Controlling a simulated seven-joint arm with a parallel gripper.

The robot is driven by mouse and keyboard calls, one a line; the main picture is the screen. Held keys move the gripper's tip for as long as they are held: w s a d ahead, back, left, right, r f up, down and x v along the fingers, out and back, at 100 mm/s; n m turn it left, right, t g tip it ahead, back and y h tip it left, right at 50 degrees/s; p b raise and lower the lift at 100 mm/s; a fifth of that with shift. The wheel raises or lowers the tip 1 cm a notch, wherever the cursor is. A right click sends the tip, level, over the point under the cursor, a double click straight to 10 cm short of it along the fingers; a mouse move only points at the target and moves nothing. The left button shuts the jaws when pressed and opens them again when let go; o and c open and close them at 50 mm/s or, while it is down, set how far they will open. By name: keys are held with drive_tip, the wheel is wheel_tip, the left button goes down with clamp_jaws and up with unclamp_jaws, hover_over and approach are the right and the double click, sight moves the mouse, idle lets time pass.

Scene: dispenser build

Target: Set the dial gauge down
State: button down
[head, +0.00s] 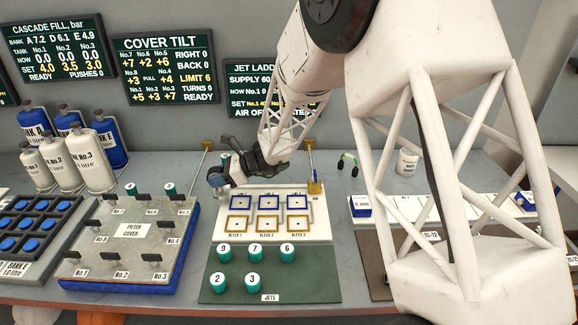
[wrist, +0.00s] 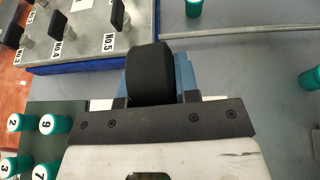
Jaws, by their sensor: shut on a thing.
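My gripper (head: 232,170) is shut on the dial gauge (head: 216,178), a small rounded blue and dark thing. It is held over the back left edge of the white board, near the grey bench top. In the wrist view a black round part of the dial gauge (wrist: 150,75) shows between the fingers of my gripper (wrist: 155,98), with blue parts behind it. Its dial face does not show. I cannot tell whether it touches the bench.
The white board (head: 225,232) with blue and yellow square frames lies in front. A green mat (head: 320,285) holds several numbered teal jets. The filter cover tray (head: 185,250) with black handles stands to the left. Brass-topped posts (head: 315,186) rise behind the board. A white cup (head: 407,162) stands right.

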drive_tip(key=w+d+r+m+t, duration=0.2)
drive_tip(key=w+d+t, duration=0.1)
drive_tip(key=w+d, duration=0.8)
drive_tip(key=w+d+r+m+t+h, duration=0.1)
drive_tip(key=w+d+r+m+t, duration=0.2)
drive_tip(key=w+d, duration=0.9)
drive_tip(key=d, duration=0.5)
drive_tip(key=shift+w+r, duration=0.15)
wheel_tip(320, 180, down, 6)
drive_tip(key=shift+f, duration=0.25)
drive_tip(key=shift+f, duration=1.75)
drive_tip(key=shift+f, duration=0.15)
drive_tip(key=c, duration=0.8)
unclamp_jaws()
drive_tip(key=shift+c, duration=0.2)
